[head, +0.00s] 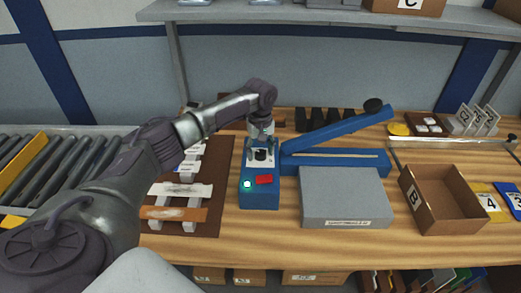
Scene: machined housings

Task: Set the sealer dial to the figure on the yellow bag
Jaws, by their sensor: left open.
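The blue sealer (262,192) stands mid-table, with a green light and a red switch on its front box. Its long blue lever (335,128) is raised at an angle to the right. My left gripper (261,152) points down at the white dial plate on top of the front box. Its fingers are open around a dark dial, and I cannot tell whether they touch it. The dial's setting is too small and too covered to read. The yellow bag (487,203) lies at the right edge and shows the figure 4. My right gripper is out of view.
A blue bag (509,195) marked 3 lies beside the yellow one. An open carton (428,222) marked B and a grey block (344,192) stand right of the sealer's front box. A brown board (213,190) with white pieces lies left. A conveyor (45,165) stands far left.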

